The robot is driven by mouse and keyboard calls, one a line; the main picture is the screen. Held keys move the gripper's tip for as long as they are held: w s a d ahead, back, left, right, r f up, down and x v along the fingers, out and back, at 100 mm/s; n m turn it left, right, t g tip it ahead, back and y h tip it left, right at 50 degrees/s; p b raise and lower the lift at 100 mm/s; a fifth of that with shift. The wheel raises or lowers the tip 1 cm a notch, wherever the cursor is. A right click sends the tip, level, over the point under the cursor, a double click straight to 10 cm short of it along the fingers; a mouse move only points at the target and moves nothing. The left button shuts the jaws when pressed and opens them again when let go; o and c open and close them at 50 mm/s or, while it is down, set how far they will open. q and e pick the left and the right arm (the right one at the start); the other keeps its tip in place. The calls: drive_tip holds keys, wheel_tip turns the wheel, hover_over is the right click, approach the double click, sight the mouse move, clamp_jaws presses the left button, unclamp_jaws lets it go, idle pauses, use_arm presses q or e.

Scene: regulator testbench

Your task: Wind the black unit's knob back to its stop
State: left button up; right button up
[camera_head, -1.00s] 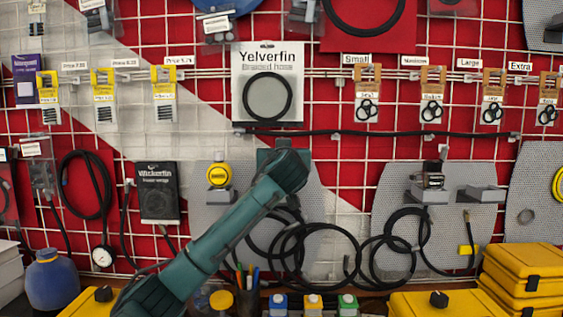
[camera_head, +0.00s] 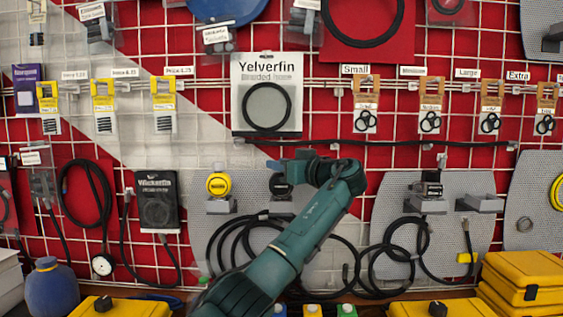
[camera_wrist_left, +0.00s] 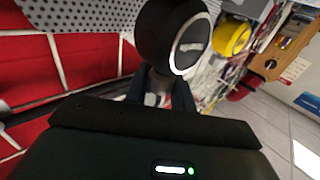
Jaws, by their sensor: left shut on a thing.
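The black unit (camera_head: 280,186) is a round dark body with a pale ring on its face, mounted on a perforated grey panel. In the left wrist view it (camera_wrist_left: 172,36) is large, just beyond the fingers. My left gripper (camera_head: 278,166) is at its upper side in the head view. In the left wrist view its dark fingers (camera_wrist_left: 160,88) are shut on a small greyish part at the unit's edge, seemingly its knob, mostly hidden between them. My right gripper is not in view.
A yellow unit (camera_head: 218,185) sits left of the black one, and another dark unit (camera_head: 431,188) hangs further right. Black hoses (camera_head: 385,262) loop below. A packaged hose card (camera_head: 267,93) hangs above. Yellow cases (camera_head: 525,270) stand at lower right.

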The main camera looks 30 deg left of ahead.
use_arm(q)
drive_tip(key=shift+g, duration=0.3)
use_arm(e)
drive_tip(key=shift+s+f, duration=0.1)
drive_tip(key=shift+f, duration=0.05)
use_arm(q)
drive_tip(key=shift+n, duration=0.3)
drive_tip(key=o, duration=1)
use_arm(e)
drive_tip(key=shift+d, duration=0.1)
use_arm(q)
drive_tip(key=shift+d, duration=0.1)
drive_tip(key=shift+s+d, duration=0.1)
drive_tip(key=shift+d, duration=0.25)
drive_tip(key=b+v, duration=0.3)
drive_tip(key=v, duration=0.9)
drive_tip(key=shift+d, duration=0.15)
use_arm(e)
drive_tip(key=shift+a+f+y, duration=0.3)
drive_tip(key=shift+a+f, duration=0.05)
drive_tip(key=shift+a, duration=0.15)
